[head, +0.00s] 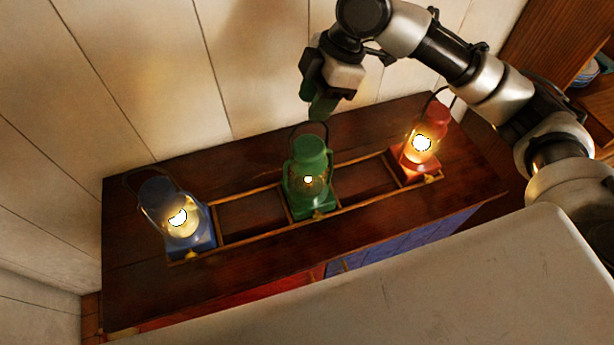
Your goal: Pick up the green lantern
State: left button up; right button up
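The green lantern (309,176) stands upright and lit in the middle of a wooden rack on the cabinet top. Its thin wire handle stands up above its cap. My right gripper (322,108) hangs above and slightly behind the lantern's cap, apart from the body, with its fingers pointing down. The fingers overlap each other from this angle, so I cannot tell whether they are open or shut. No lantern hangs from it. My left gripper is not in view.
A blue lantern (178,217) stands at the rack's left end and a red lantern (421,143) at its right end, near my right arm. The cabinet top (135,290) is bare around the wooden rack (250,190). A panelled wall (150,80) rises close behind.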

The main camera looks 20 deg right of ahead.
aim_at(306, 124)
jog(key=shift+x, duration=1.25)
jog(key=x, duration=0.1)
jog(key=p+x, duration=0.1)
jog(key=x, duration=0.1)
jog(key=shift+w+d+f+p, duration=0.2)
jog(key=shift+f+p, duration=0.15)
jog(key=shift+p, duration=0.05)
jog(key=shift+s+a+f, duration=0.1)
jog(key=shift+a+f, duration=0.05)
jog(key=shift+f, duration=0.4)
jog(key=shift+a, duration=0.1)
jog(key=shift+c, duration=0.7)
grip_shut()
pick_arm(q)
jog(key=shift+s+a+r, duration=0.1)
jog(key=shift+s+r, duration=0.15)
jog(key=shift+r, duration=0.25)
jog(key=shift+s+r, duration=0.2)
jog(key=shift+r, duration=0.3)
